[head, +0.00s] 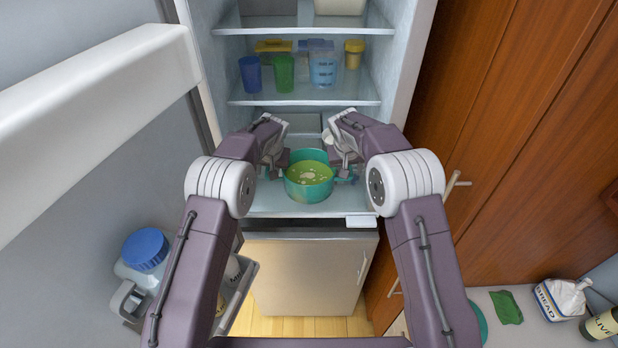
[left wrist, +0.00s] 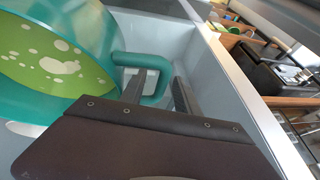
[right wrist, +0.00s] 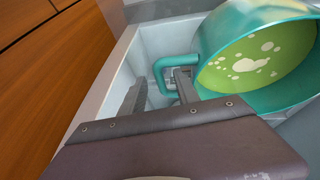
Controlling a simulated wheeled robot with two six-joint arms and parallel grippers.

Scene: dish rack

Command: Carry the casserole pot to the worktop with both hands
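The teal casserole pot (head: 309,193), with green contents and pale flecks, stands upright on the lower shelf of the open fridge. My left gripper (head: 281,162) is at the pot's left handle. In the left wrist view, its open fingers (left wrist: 160,90) straddle the handle's (left wrist: 128,58) outer bar, one inside the loop. My right gripper (head: 344,172) is at the right handle. In the right wrist view, its open fingers (right wrist: 160,92) stand either side of that handle's (right wrist: 160,68) outer bar. Gaps show beside both bars. The worktop (head: 485,300) is at lower right.
The fridge shelf (head: 305,97) above holds cups and a jug. The open fridge door (head: 100,100) stands left, with a blue-capped jug (head: 146,250) in its rack. The worktop carries a green cloth (head: 506,307), a bread bag (head: 560,299) and a bottle (head: 604,324). Wooden cabinets (head: 530,130) stand right.

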